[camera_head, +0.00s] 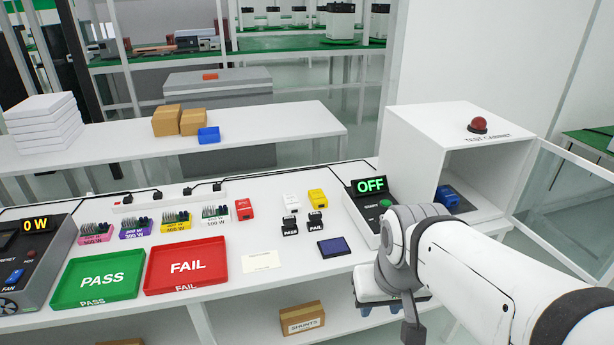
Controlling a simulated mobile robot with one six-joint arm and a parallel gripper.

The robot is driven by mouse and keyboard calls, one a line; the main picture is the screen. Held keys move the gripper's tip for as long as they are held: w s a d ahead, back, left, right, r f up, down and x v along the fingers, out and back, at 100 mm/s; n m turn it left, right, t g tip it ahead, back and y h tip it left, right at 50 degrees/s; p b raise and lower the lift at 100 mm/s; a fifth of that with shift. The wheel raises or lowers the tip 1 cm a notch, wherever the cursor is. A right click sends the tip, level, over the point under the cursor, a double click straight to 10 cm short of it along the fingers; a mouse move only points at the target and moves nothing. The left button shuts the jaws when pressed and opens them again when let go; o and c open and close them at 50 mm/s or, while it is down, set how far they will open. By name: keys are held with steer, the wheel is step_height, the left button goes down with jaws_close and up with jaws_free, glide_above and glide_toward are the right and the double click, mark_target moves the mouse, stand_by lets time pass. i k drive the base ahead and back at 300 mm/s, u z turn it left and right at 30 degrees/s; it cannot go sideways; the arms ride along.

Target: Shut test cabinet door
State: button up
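The white test cabinet (420,165) stands at the right end of the bench with a red dome light on top. Its door (572,205), a clear pane in a white frame, is swung open to the right, and the front is uncovered. A blue object (447,197) sits inside near the left wall; my arm hides part of the cabinet's lower front. My arm reaches in from the lower right. My gripper (390,305) is low at the bench's front edge, left of the door and apart from it. The wrist hides much of it, so its opening is unclear.
A unit reading OFF (370,205) stands just left of the cabinet. The green PASS tray (97,298) and red FAIL tray (187,285) lie on the bench, with several small coloured modules behind them. A SHUNTS box (302,318) is on the lower shelf.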

mark_target(608, 279)
steer(key=z, duration=3.05)
steer(key=i, duration=4)
steer(key=u, duration=0.4)
